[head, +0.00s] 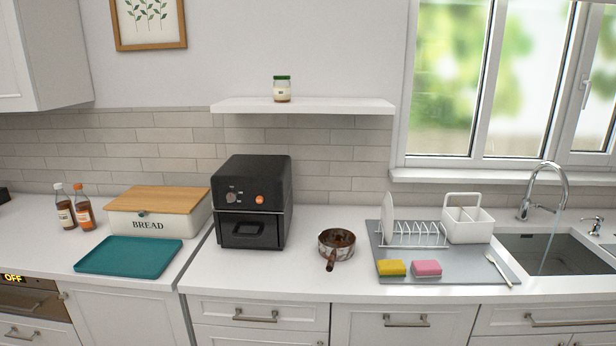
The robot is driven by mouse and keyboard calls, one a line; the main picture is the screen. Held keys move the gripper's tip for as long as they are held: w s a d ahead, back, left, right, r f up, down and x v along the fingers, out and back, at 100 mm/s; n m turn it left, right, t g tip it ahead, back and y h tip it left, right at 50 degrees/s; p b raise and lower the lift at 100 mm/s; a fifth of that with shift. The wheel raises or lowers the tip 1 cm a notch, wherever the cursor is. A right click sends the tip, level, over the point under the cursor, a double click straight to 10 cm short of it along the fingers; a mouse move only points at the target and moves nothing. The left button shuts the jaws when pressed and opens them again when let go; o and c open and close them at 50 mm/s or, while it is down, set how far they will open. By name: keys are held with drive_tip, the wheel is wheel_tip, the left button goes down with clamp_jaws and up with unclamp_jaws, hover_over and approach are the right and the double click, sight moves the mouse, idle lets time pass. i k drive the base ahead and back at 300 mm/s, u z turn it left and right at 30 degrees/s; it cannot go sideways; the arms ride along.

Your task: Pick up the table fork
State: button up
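The table fork (498,269) lies at the right end of the grey drying mat (463,264), just left of the sink. It is pale with a slim handle and lies at a slant, its handle end toward the counter's front edge. The pink sponge (426,268) lies to its left, clear of it. My gripper is not in the head view.
A white dish rack (412,236) with an upright plate (387,213) and a white caddy (467,224) stand behind the sponges. A yellow sponge (391,268), pan (336,245) and black air fryer (252,200) are further left. The sink (553,254) borders the mat's right.

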sight(489, 258)
drive_tip(key=u, duration=0.9)
drive_tip(key=i, duration=0.4)
drive_tip(key=z, duration=0.45)
